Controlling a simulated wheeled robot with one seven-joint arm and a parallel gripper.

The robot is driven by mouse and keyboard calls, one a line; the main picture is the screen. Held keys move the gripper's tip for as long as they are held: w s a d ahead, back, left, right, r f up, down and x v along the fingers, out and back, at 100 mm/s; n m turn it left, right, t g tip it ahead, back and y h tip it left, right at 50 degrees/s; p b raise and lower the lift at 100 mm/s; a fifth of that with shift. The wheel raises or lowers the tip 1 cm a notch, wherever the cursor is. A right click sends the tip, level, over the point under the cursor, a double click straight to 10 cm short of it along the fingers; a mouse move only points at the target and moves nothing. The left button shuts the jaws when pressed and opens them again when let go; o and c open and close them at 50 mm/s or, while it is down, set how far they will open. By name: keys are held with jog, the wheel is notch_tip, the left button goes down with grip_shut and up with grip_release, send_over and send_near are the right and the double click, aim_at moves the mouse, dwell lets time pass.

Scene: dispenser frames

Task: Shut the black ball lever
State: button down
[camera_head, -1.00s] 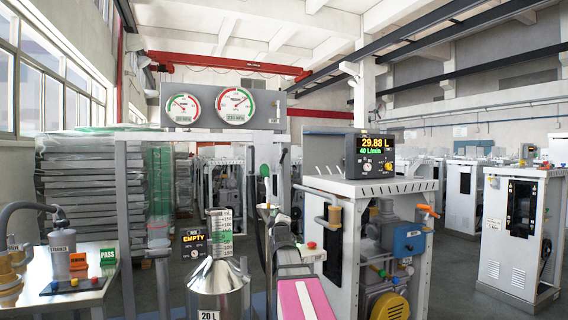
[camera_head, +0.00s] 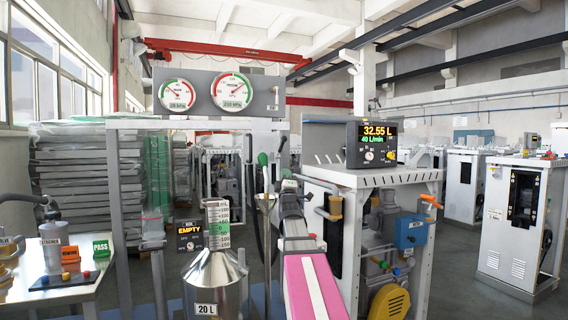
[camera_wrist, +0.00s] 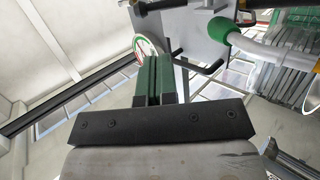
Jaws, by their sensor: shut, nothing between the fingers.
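A small dark lever end (camera_head: 283,143), possibly the black ball, shows right of a green ball (camera_head: 262,158) in the head view; it is too small to be sure. In the wrist view the green ball (camera_wrist: 219,27) sits on a white lever at the upper right, and black bent rods (camera_wrist: 213,68) stick out beside it. No black ball shows clearly there. My gripper (camera_wrist: 151,68), with green fingers and a dark base, is shut and empty, left of and apart from the green ball. In the head view my gripper is small, near the levers.
A gauge panel (camera_head: 252,98) stands above the frame. A metal 20 L can (camera_head: 215,280) and a hanging hose stand left of my arm. A white pump cabinet (camera_head: 365,178) with a display (camera_head: 371,144) stands close on the right. A side table (camera_head: 60,290) is at left.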

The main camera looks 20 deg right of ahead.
aim_at(282, 146)
jog(key=x, duration=1.3)
jog(key=shift+w+d+r, duration=0.1)
jog(key=shift+w+r, duration=0.1)
jog(key=shift+r, duration=0.05)
jog(key=shift+w, duration=0.1)
